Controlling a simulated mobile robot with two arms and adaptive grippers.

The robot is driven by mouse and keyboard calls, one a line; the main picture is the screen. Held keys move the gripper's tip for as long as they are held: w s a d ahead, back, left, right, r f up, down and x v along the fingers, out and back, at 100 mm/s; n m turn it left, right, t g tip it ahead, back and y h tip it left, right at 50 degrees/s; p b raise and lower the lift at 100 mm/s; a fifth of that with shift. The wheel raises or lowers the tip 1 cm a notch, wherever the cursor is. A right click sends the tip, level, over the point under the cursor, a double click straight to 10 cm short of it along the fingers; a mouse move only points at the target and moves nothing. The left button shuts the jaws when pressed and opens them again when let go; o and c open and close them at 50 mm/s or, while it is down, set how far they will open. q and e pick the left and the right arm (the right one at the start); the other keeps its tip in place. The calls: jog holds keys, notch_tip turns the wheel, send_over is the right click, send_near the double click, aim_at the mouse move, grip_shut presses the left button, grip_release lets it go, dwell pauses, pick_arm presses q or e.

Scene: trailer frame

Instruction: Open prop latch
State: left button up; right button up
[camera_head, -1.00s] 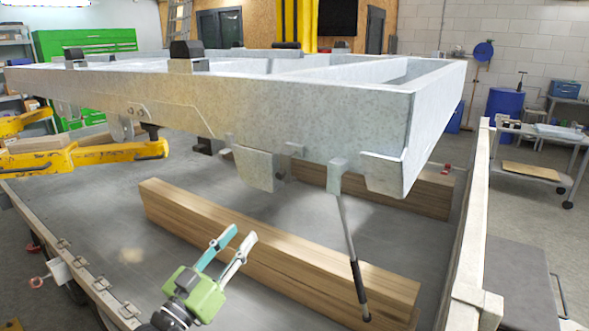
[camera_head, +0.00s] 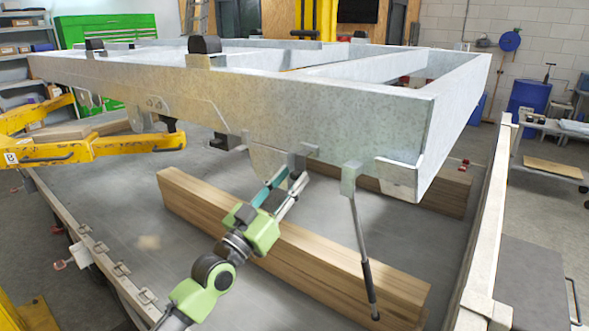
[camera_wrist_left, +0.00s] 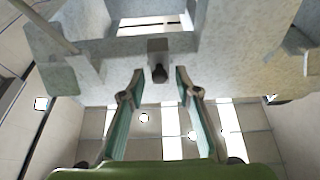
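The grey metal trailer frame (camera_head: 290,110) is raised above the floor deck. A small grey block with a dark knob (camera_wrist_left: 159,62), likely the latch, sits on its underside. It also shows under the near beam in the head view (camera_head: 302,152). A thin prop rod (camera_head: 362,250) with a dark lower sleeve hangs from a bracket (camera_head: 350,180) to the right. My left gripper (camera_head: 285,187) is below the block. In the left wrist view its two fingers (camera_wrist_left: 158,84) are apart, with the block just beyond and between their tips; contact is unclear. My right gripper is not in view.
A long wooden beam (camera_head: 200,205) lies on the deck beneath the frame, behind my left arm. Yellow lift arms (camera_head: 100,149) reach in at left. A pale side rail (camera_head: 485,230) bounds the right. Several small parts hang below the frame's near beam.

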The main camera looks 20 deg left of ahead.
aim_at(301, 168)
pick_arm(q)
jog(key=shift+x, duration=0.85)
jog(key=shift+w+d+r, duration=0.1)
jog(key=shift+w, duration=0.1)
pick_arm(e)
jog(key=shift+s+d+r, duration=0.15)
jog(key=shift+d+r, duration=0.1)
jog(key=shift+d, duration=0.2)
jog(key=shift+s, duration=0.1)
pick_arm(q)
grip_shut()
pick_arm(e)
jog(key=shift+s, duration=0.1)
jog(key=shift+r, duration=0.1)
